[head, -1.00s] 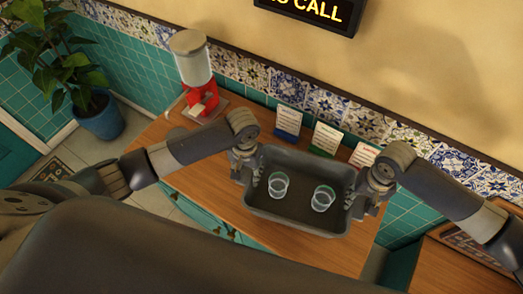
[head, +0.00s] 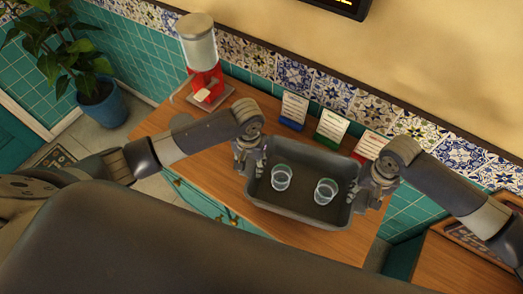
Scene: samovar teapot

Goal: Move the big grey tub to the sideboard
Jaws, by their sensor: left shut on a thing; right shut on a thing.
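The big grey tub (head: 300,218) is over the wooden top of the sideboard (head: 205,167); I cannot tell if it touches the top. Two clear glasses stand inside it, a left one (head: 281,178) and a right one (head: 326,191). My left gripper (head: 254,168) is shut on the tub's left end. My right gripper (head: 362,193) is shut on its right end. The tub looks about level. The grippers hide parts of its end walls.
A red dispenser with a clear top (head: 202,60) stands at the sideboard's back left. Blue (head: 293,110), green (head: 332,127) and red (head: 370,146) card holders stand behind the tub. A potted plant (head: 102,103) is on the floor at left. Another wooden surface (head: 450,265) is at lower right.

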